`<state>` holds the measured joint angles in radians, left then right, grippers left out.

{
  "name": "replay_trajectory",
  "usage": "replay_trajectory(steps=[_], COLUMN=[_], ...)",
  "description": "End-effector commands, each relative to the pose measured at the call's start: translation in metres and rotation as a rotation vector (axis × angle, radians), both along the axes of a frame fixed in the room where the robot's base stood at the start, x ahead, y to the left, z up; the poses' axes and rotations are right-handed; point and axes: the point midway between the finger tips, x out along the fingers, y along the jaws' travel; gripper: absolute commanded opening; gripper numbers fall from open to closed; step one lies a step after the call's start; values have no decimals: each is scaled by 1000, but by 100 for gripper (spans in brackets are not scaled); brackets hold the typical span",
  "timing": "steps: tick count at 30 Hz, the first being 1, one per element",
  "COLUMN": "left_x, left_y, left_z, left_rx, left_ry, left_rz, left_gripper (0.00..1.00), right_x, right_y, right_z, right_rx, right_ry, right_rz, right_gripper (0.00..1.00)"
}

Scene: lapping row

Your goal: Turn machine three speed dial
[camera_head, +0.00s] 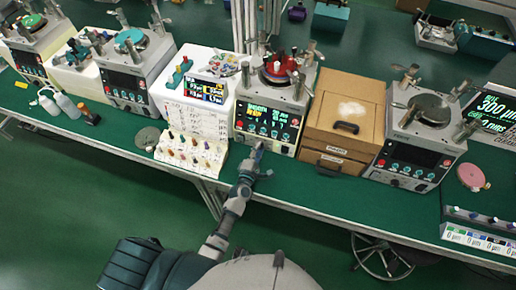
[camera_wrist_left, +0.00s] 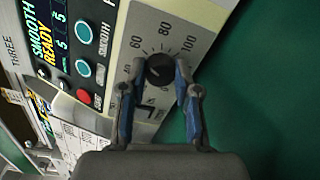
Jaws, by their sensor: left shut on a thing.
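Machine three (camera_head: 268,118) stands on the green bench in the middle of the head view, its lit panel facing me. In the wrist view its panel carries the word THREE and a screen (camera_wrist_left: 42,42) reading SMOOTH READY. The black speed dial (camera_wrist_left: 159,70) sits on a pale plate with a printed scale; 40, 60, 80 and 100 are readable. My left gripper (camera_wrist_left: 155,78) has its blue-padded fingers on either side of the dial and is shut on it. The head view shows the gripper (camera_head: 258,147) at the machine's lower front, where it hides the dial. My right gripper is in neither view.
A wooden drawer box (camera_head: 344,118) stands close right of machine three. A rack of small coloured-tipped pieces (camera_head: 190,157) stands to its left, near the bench edge. Another machine (camera_head: 420,130) is farther right. Green buttons and a red one (camera_wrist_left: 84,96) lie close beside the dial.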

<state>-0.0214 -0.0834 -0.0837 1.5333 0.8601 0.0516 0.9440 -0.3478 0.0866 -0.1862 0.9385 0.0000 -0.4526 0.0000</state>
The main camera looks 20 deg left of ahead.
Motion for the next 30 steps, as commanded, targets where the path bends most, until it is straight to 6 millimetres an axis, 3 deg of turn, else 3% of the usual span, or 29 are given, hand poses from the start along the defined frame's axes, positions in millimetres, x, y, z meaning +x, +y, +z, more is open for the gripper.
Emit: replay_trajectory(steps=[16,30], left_x=[-2,-2], left_y=[-3,-4], left_z=[-4,-7], left_rx=[487,703], left_ry=[-7,-12], left_rz=[-7,-11], left_gripper=[0,0], right_x=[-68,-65], right_y=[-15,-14], right_z=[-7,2], right_rx=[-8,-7], right_ry=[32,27], right_rz=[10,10], right_gripper=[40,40])
